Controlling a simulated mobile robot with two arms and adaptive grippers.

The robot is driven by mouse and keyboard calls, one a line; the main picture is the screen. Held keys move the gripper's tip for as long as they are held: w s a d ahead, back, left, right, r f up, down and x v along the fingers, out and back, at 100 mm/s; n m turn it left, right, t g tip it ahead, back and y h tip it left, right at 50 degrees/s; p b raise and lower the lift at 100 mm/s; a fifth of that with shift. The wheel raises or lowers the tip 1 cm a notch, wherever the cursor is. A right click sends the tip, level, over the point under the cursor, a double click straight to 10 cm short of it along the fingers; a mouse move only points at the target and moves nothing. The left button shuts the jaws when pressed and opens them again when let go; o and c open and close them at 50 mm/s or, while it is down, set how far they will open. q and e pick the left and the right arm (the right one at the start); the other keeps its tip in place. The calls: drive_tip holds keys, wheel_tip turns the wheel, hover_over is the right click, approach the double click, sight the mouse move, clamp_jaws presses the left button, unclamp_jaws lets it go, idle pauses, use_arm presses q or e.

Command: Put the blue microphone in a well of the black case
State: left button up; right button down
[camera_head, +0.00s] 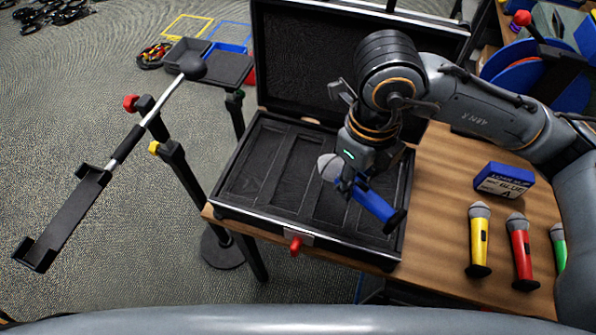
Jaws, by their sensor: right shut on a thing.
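The blue microphone (375,203) has a grey head and a dark end cap. My right gripper (348,186) is shut on it near the head. It is held tilted above the right part of the open black case (224,208), head toward the upper left. The case lies on the wooden table with its lid raised at the back. Several long empty wells show in the case; the microphone, gripper and arm hide part of the right-hand ones. I cannot tell whether the microphone touches the case. My left gripper is not in view.
Stands with a long holder (70,215) are left of the table.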

drive_tip(key=a+m, duration=0.1)
drive_tip(key=m, duration=0.3)
drive_tip(key=s+a+r+m, duration=0.1)
drive_tip(key=m, duration=0.3)
drive_tip(key=a+r+m, duration=0.1)
drive_tip(key=a+m, duration=0.1)
drive_tip(key=m, duration=0.2)
drive_tip(key=shift+s, duration=0.15)
drive_tip(key=shift+w+a+f, duration=0.1)
drive_tip(key=shift+w+a, duration=0.05)
drive_tip(key=shift+w, duration=0.1)
drive_tip(key=p, duration=0.3)
approach(299, 171)
drive_tip(key=shift+s+d+f, duration=0.2)
drive_tip(key=shift+s+f, duration=0.2)
drive_tip(key=shift+s, duration=0.15)
drive_tip(key=shift+w+a+f, duration=0.2)
drive_tip(key=shift+w+f, duration=0.3)
drive_tip(key=shift+f, duration=0.15)
wheel_tip(299, 171, down, 3)
drive_tip(key=shift+p, duration=1)
drive_tip(key=shift+f, duration=0.1)
